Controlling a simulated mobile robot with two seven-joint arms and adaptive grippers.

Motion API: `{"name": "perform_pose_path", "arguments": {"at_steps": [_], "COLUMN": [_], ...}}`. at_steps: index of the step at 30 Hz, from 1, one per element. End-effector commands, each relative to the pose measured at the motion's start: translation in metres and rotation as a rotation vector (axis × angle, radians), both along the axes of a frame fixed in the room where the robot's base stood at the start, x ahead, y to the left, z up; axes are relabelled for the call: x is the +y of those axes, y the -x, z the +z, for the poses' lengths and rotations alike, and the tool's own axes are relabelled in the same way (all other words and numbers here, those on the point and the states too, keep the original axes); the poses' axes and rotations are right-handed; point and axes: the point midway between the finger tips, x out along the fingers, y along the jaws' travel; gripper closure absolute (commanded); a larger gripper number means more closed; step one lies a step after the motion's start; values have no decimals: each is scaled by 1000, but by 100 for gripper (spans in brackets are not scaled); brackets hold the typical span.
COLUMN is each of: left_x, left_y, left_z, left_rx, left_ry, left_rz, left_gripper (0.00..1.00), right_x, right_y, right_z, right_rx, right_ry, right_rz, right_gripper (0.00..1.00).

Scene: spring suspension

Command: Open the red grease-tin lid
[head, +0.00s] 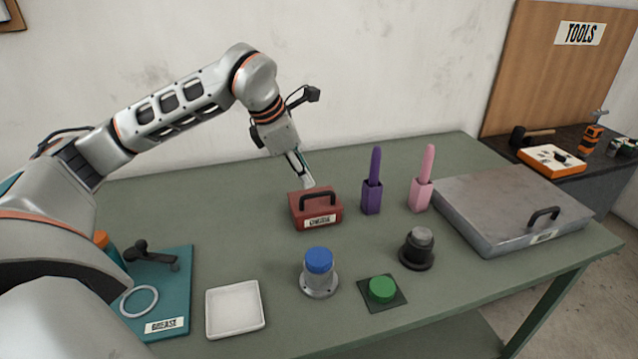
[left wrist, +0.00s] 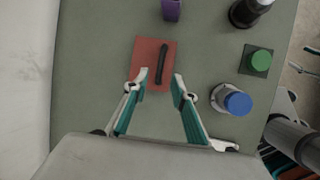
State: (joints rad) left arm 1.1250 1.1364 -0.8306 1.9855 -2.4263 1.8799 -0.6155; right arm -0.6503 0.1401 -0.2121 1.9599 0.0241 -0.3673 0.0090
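The red grease tin (head: 316,212) stands on the green table with a label on its front and a black bar handle (head: 318,196) on its lid. The lid looks closed. My left gripper (head: 304,172) comes down from above at the back of the tin. In the left wrist view, the red tin (left wrist: 148,60) lies ahead, and my left gripper (left wrist: 161,76) is open, its fingertips spread to either side of the near end of the handle (left wrist: 161,64). Whether the fingers touch the lid cannot be told. My right gripper is not in view.
Purple (head: 371,196) and pink (head: 421,192) holders stand right of the tin. In front are a blue-topped part (head: 319,262), a green button (head: 382,289), a dark knob (head: 417,250) and a white tray (head: 235,310). A grey lidded box (head: 480,200) fills the right side.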

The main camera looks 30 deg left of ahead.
Motion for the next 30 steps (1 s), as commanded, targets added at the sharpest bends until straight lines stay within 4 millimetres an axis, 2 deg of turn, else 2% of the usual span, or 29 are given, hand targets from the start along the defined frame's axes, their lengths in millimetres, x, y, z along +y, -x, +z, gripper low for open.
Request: {"name": "perform_pose_path", "arguments": {"at_steps": [6, 12, 24, 26, 27, 30], "left_x": [-5, -7, -8, -8, -8, -8], "left_y": [-13, -23, -27, -27, -27, -27], "left_z": [-34, -54, -61, -61, -61, -61], "left_rx": [6, 3, 1, 1, 1, 1], "left_ry": [2, 2, 1, 1, 1, 1], "left_rz": [-2, -1, -1, -1, -1, -1], "left_gripper": [74, 74, 74, 87, 97, 100], "right_x": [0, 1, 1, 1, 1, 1], "right_y": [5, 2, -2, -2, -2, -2], "right_z": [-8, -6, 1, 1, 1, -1], "right_rx": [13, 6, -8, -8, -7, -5], "right_ry": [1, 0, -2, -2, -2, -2], "right_rz": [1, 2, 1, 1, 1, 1], "right_gripper": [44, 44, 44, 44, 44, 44]}}
